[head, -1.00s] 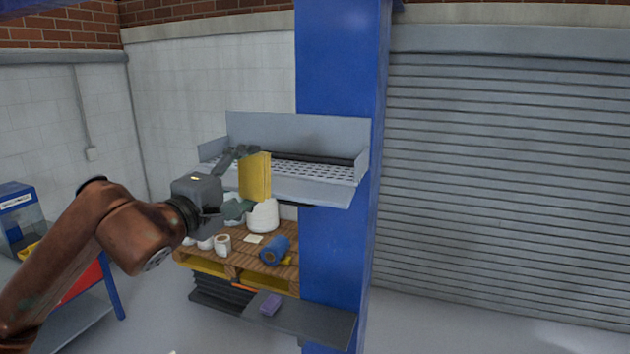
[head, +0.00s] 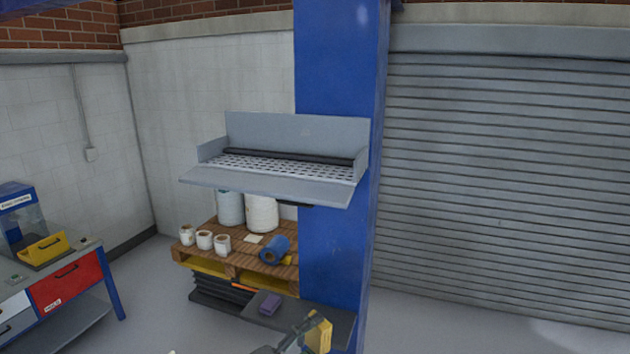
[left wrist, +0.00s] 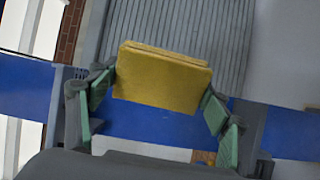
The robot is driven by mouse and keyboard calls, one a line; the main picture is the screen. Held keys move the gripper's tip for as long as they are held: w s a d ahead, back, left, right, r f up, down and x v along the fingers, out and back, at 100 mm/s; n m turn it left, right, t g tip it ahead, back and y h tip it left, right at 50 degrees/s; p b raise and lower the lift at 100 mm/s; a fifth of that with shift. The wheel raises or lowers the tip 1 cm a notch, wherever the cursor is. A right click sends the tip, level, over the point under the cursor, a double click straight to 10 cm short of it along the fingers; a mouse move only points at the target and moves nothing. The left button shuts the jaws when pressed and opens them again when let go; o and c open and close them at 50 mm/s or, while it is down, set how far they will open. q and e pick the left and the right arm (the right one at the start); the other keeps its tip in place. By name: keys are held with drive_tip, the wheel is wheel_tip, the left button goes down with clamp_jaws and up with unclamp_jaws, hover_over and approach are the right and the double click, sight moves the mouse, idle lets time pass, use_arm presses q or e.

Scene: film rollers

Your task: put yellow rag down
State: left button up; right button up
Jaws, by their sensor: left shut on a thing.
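The yellow rag (head: 320,334) is a folded block at the bottom of the head view, in front of the low dark grey shelf. My left gripper (head: 303,332) is shut on it. In the left wrist view the rag (left wrist: 160,78) sits between the two green-padded fingers of the left gripper (left wrist: 160,92), its far edge beyond the fingertips. Whether the yellow rag touches the shelf cannot be told. My right gripper is out of view.
A blue column (head: 340,250) stands right behind the low shelf. A grey perforated tray (head: 265,188) hangs above. A wooden pallet (head: 225,252) holds white rolls and a blue roll (head: 274,250). The shelf's middle looks bare. A workbench (head: 65,285) stands at left.

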use_arm(q)
drive_tip(key=s+a+f+n+t+y, duration=0.2)
drive_tip(key=s+a+f, duration=0.1)
drive_tip(key=s+f, duration=0.4)
drive_tip(key=s+a+f+n+t+y, duration=0.1)
drive_tip(key=s+a+f+n+y, duration=0.15)
drive_tip(key=s+f, duration=0.5)
wheel_tip(320, 180, down, 16)
drive_tip(key=b, duration=1.5)
drive_tip(key=shift+w+m, duration=0.35)
drive_tip(key=shift+w, duration=0.1)
